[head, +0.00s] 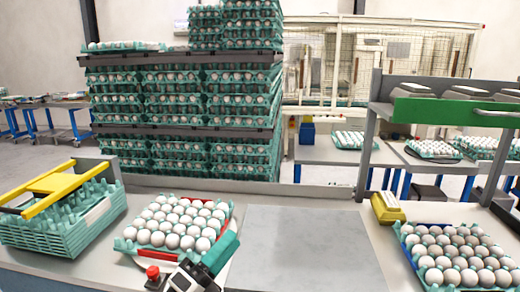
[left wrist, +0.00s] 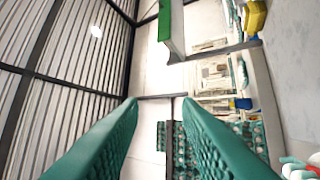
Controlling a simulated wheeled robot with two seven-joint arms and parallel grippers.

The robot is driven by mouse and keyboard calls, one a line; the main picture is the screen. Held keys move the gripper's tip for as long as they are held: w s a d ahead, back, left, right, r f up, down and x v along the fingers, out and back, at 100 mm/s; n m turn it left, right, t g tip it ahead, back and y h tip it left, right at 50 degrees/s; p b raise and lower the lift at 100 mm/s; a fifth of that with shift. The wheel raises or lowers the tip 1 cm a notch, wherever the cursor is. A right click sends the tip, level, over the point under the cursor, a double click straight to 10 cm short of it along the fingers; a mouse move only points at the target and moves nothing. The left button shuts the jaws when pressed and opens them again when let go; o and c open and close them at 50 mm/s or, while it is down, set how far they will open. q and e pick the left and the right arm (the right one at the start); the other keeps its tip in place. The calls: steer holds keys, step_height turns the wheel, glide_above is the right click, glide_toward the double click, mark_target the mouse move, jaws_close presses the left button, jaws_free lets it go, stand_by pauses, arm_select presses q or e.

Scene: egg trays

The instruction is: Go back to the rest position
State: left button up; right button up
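My left gripper (head: 222,250) is at the bottom middle of the head view, in front of the near edge of an egg tray (head: 128,246) full of white eggs. Its teal fingers stand apart with nothing between them in the left wrist view (left wrist: 160,105). That view looks up at the ceiling and the far racks. Whether the fingers touch the tray is not clear. My right gripper is not in view.
A grey panel (head: 305,250) on the worktop is bare. A second full egg tray (head: 418,262) lies at right beside a yellow device (head: 387,209). Stacked teal empty trays (head: 60,232) with a yellow frame (head: 58,183) stand at left. A loaded rack (head: 180,130) stands behind.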

arm_select(q)
steer(key=s+a+f+n+g+y, duration=0.2)
steer(key=a+f+n+y, duration=0.4)
steer(key=f+n+y, duration=0.3)
steer(key=s+a+f+n+g+y, duration=0.1)
steer(key=s+a+f+n+y, duration=0.2)
steer(key=a+f+n+y, duration=0.6)
steer(key=s+f+n+g+h, duration=0.2)
steer(key=s+f+n+g, duration=0.35)
steer(key=s, duration=0.45)
steer(key=s+f+n+g+h, duration=0.1)
steer(key=s+f+n+g, duration=0.45)
steer(key=s, duration=0.55)
step_height(320, 180, down, 26)
steer(key=m+g, duration=0.1)
steer(key=m, duration=0.1)
steer(key=s+a+f+g, duration=0.1)
steer(key=s+a+f, duration=0.1)
steer(key=s+f, duration=1.5)
steer(key=shift+f+g, duration=0.2)
steer(key=shift+g, duration=0.1)
